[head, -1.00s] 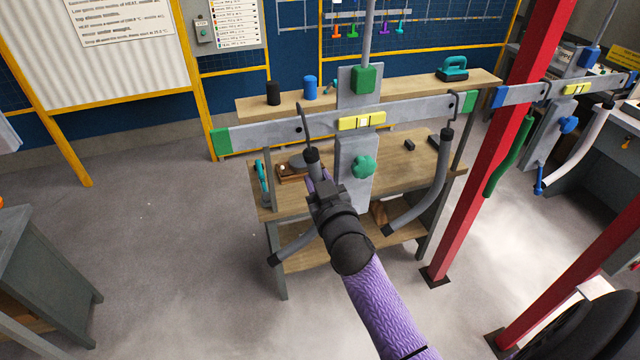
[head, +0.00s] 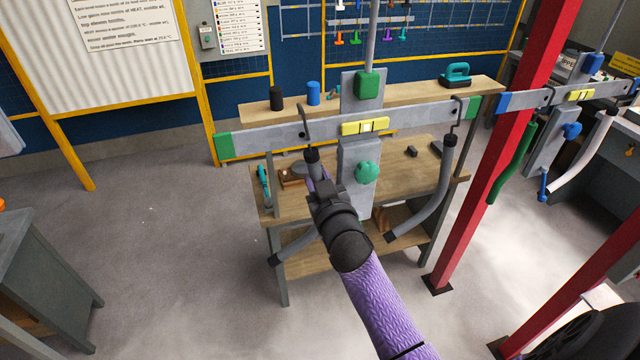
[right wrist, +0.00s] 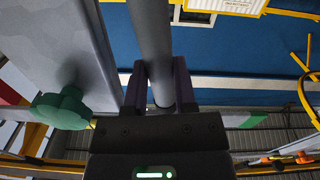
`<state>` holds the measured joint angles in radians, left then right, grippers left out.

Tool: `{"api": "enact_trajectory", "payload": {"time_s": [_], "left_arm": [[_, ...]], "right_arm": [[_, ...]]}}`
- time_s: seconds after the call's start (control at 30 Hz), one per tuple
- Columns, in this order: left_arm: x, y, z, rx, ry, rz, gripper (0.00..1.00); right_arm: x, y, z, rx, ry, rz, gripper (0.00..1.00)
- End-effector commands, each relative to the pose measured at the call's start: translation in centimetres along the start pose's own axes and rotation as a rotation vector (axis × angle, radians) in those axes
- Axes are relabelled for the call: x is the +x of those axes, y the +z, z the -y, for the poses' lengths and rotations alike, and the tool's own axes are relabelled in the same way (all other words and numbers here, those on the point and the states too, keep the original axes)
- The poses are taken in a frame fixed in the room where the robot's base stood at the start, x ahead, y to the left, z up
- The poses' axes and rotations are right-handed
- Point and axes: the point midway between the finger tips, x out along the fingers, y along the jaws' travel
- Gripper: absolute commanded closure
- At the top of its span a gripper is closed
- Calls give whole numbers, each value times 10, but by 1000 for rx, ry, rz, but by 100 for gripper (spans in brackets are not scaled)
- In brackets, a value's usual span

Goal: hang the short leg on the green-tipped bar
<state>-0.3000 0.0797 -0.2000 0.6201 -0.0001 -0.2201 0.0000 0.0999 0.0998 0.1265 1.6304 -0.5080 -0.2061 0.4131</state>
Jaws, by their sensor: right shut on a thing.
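The green-tipped bar (head: 270,137) runs across the middle of the head view, its left end lower than its right, with a yellow level (head: 364,127) at its centre. My right gripper (head: 317,183) is shut around a grey curved leg (head: 297,246) with black end caps, in front of the bar's left half. The leg's tube also shows between the purple fingers in the right wrist view (right wrist: 152,45). Its thin hook (head: 304,118) overlaps the bar near a hole; I cannot tell whether it bears on it. Another grey leg (head: 436,185) hangs by a hook near the bar's right end.
A green knob (head: 367,172) sits on the upright plate behind my right arm. A wooden workbench (head: 400,175) stands behind the bar. A red post (head: 490,170) is close on the right, with a blue-tipped bar (head: 528,98) beyond.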

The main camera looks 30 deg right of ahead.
Motion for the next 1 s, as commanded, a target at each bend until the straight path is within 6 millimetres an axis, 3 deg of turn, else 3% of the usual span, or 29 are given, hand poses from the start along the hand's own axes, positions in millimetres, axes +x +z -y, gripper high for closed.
{"api": "enact_trajectory", "payload": {"time_s": [1.0], "left_arm": [[12, 1, 0, 0, 0, 0, 41]], "right_arm": [[0, 13, 2, 0, 0, 0, 100]]}}
